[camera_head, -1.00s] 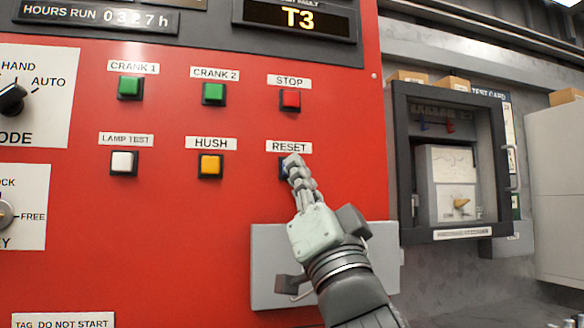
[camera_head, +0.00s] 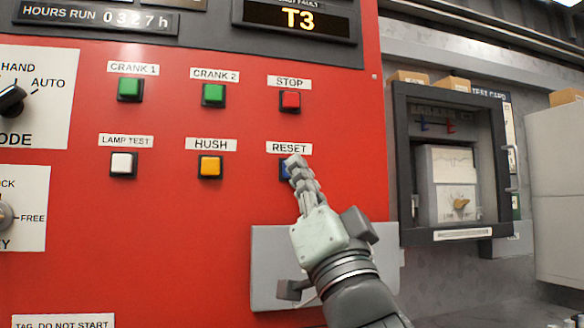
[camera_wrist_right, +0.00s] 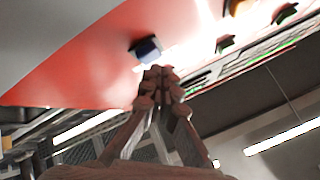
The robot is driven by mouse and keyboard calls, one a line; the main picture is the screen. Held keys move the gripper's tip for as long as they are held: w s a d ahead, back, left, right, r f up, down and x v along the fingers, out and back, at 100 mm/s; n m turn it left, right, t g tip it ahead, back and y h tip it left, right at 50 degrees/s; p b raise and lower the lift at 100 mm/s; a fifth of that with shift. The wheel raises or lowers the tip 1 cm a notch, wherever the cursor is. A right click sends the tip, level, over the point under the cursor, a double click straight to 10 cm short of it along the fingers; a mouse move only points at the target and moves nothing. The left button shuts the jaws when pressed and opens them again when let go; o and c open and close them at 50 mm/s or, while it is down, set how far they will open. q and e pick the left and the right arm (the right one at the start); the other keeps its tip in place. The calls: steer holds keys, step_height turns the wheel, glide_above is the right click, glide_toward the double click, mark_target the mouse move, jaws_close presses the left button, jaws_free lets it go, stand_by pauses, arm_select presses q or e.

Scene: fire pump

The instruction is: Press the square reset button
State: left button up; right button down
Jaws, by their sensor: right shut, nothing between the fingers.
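The square blue reset button (camera_head: 285,169) sits under the RESET label (camera_head: 289,147) on the red panel, partly hidden by my right gripper. It also shows in the right wrist view (camera_wrist_right: 147,49), just beyond the fingertips. My right gripper (camera_head: 296,163) is shut and empty, its fingertips overlapping the button's right side in the head view. In the right wrist view the closed fingertips (camera_wrist_right: 158,73) appear slightly apart from the button. My left gripper is not in view.
The stop button (camera_head: 290,100) is above, and the amber hush button (camera_head: 210,166) is to the left. A grey box (camera_head: 268,268) with a lever projects below, beside my right wrist. A grey-framed cabinet (camera_head: 402,165) stands to the right.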

steer(key=shift+s, duration=0.1)
steer(key=s, duration=0.1)
steer(key=s+d, duration=0.1)
steer(key=s, duration=0.1)
steer(key=s+p, duration=0.1)
steer(key=shift+s+d, duration=0.35)
steer(key=shift+s, duration=0.05)
stand_by(0.9)
